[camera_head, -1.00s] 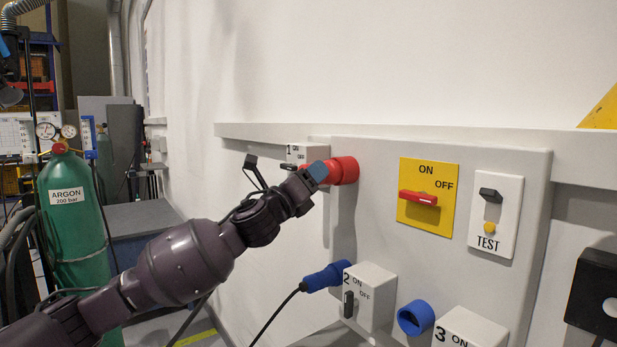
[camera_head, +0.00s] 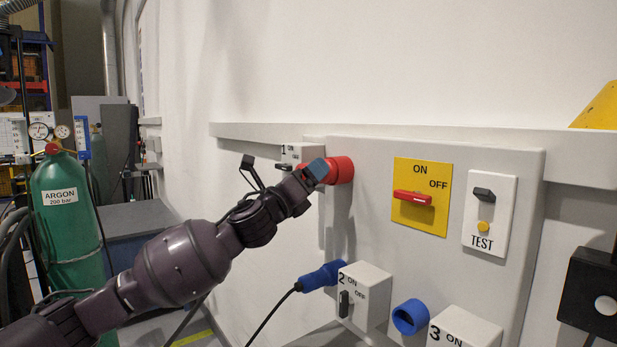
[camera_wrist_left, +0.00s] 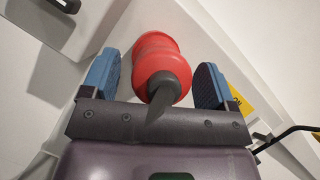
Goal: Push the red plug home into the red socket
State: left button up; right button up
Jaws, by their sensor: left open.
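The red plug (camera_wrist_left: 158,68), with a dark tail, lies between my left gripper's two blue pads in the left wrist view. My left gripper (camera_wrist_left: 158,82) is open, with a visible gap between each pad and the plug. The red socket (camera_head: 343,170) is on the wall panel in the head view, and it shows behind the plug in the left wrist view (camera_wrist_left: 156,42). Plug and socket look in line; how deep the plug sits I cannot tell. In the head view my left gripper (camera_head: 317,171) is right at the socket and hides most of the plug. My right gripper is not in view.
Switch box 1 (camera_head: 293,153) is just left of the socket. A blue plug (camera_head: 322,276) with a black cable is at box 2 (camera_head: 367,290); an empty blue socket (camera_head: 410,317) is lower right. A yellow switch plate (camera_head: 421,213) is on the panel. A green argon cylinder (camera_head: 66,235) stands left.

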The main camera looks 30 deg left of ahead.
pick_arm(q)
jog(key=b+v, duration=0.2)
jog(key=v, duration=0.8)
jog(key=shift+s, duration=0.25)
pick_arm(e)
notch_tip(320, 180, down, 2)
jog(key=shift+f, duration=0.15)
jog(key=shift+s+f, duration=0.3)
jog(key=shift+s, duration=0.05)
